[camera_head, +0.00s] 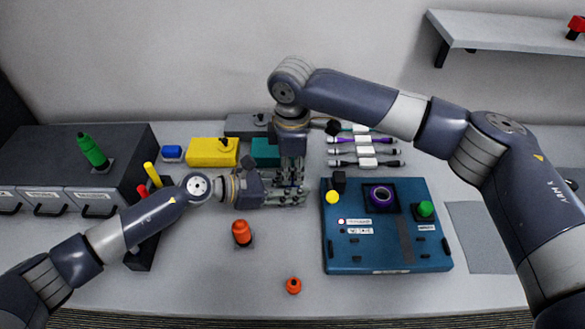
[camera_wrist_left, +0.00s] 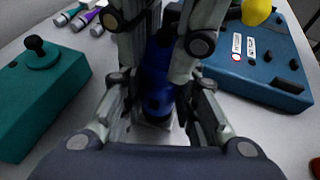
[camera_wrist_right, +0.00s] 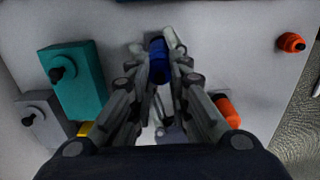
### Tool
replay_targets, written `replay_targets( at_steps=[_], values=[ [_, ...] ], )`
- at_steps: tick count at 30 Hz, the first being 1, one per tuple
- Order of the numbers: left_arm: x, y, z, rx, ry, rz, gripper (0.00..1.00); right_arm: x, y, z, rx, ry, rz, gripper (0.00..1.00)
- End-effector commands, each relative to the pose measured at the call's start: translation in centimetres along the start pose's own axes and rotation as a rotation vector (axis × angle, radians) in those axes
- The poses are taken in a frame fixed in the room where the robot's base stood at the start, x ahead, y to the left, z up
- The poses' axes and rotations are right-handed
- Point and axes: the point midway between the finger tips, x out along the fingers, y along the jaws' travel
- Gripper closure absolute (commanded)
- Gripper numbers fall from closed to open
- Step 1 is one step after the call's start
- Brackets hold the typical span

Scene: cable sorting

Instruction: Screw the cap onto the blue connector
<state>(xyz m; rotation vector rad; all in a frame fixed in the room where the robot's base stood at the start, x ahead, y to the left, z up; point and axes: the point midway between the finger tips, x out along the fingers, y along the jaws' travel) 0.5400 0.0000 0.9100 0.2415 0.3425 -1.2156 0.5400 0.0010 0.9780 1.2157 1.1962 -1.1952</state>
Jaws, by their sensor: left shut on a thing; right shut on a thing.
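The blue connector (camera_wrist_left: 157,90) stands upright between my left gripper's fingers in the left wrist view, on a pale base. My left gripper (camera_head: 296,199) comes in from the left and is shut on it. My right gripper (camera_head: 291,181) reaches down from above at the same spot. In the right wrist view a blue cylindrical part, which looks like the cap (camera_wrist_right: 158,62), sits between its closed fingertips. The fingers of both grippers crowd together and hide the blue parts in the head view. I cannot tell whether cap and connector touch.
A blue panel box (camera_head: 345,258) with a purple ring (camera_head: 381,197) stands close on the right. An orange connector (camera_head: 241,232) and orange cap (camera_head: 293,286) are in front. Yellow (camera_head: 205,152) and teal (camera_head: 265,153) boxes lie behind. The front table is mostly clear.

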Motion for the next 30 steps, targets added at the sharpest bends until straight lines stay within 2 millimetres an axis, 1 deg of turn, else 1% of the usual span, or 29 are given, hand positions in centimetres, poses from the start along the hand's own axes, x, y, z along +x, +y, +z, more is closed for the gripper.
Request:
replay_targets(
  at_steps=[1,2,3,5,14,17,20,30],
  values=[
    [0.0,-0.1,0.1,0.000,-0.001,-0.001,1.00,-0.1,0.1,0.0,-0.001,0.001,0.002,1.00],
    [0.0,-0.1,0.1,0.000,-0.001,-0.001,1.00,-0.1,0.1,0.0,-0.001,0.001,0.002,0.80],
    [0.0,-0.1,0.1,0.000,-0.001,-0.001,1.00,-0.1,0.1,0.0,-0.001,0.001,0.002,0.71],
    [0.0,0.0,0.1,0.000,-0.001,-0.001,1.00,0.0,0.1,0.0,-0.002,0.001,0.002,0.59],
    [0.0,0.0,0.1,0.000,-0.002,0.000,1.00,-0.1,0.0,0.0,-0.003,0.001,0.001,0.59],
    [0.0,0.0,0.1,0.000,-0.002,0.000,1.00,-0.5,0.1,-0.1,-0.004,0.002,0.001,0.59],
    [0.0,0.0,0.1,0.001,-0.002,0.000,1.00,-1.9,0.1,-0.1,-0.004,0.003,0.003,0.59],
    [0.0,0.0,0.1,0.001,-0.002,0.000,1.00,-8.9,0.1,-0.1,-0.003,0.002,0.004,0.59]
  ],
)
